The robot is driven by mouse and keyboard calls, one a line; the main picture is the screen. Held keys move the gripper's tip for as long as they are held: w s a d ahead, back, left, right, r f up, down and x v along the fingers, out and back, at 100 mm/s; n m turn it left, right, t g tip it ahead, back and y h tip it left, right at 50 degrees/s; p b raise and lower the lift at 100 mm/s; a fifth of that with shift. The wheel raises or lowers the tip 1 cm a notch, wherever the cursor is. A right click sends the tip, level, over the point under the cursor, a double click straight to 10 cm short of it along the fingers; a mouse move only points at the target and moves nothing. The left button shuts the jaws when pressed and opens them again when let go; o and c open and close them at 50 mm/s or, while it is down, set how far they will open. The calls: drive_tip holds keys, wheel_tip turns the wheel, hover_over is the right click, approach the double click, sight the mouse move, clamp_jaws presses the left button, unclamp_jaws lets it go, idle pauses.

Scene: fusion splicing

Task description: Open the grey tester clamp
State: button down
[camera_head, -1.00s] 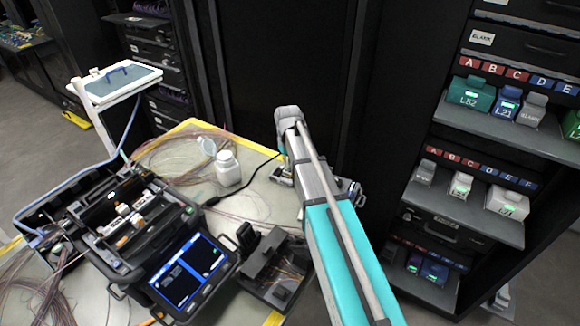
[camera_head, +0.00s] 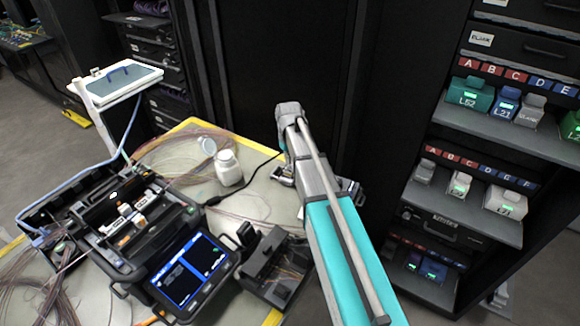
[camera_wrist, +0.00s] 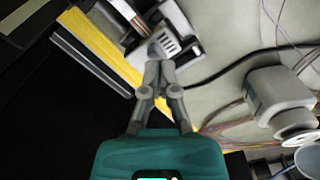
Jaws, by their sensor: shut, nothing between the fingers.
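In the wrist view my gripper (camera_wrist: 160,68) is shut, its two fingers together with nothing between them. The fingertips are at the near edge of a small grey-white slotted part (camera_wrist: 170,40), which looks like the grey tester clamp; I cannot tell whether they touch it. The picture is blurred there, and whether the clamp is open or shut is unclear. In the head view my arm covers most of the tester (camera_head: 348,187) on the table, with only bits showing on either side. My gripper is hidden there.
A white bottle (camera_head: 228,167) stands left of my arm and also shows in the wrist view (camera_wrist: 280,98). The fusion splicer (camera_head: 180,275), with its lit screen, is at the left. A dark fibre holder (camera_head: 270,265) sits near the front. A rack with shelves (camera_head: 480,135) stands right.

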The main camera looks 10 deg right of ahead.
drive_tip(key=shift+w+d+r+p, duration=0.2)
drive_tip(key=shift+w+r+p, duration=0.1)
drive_tip(key=shift+r+p, duration=0.25)
drive_tip(key=shift+r, duration=0.1)
idle(0.3)
wheel_tip(320, 180, up, 8)
drive_tip(key=w+d+p, duration=0.2)
drive_tip(key=p, duration=0.6)
drive_tip(key=shift+w, duration=0.15)
idle(1.0)
drive_tip(key=s+a+m, duration=0.3)
drive_tip(key=s, duration=2.2)
drive_tip(key=shift+a, duration=0.2)
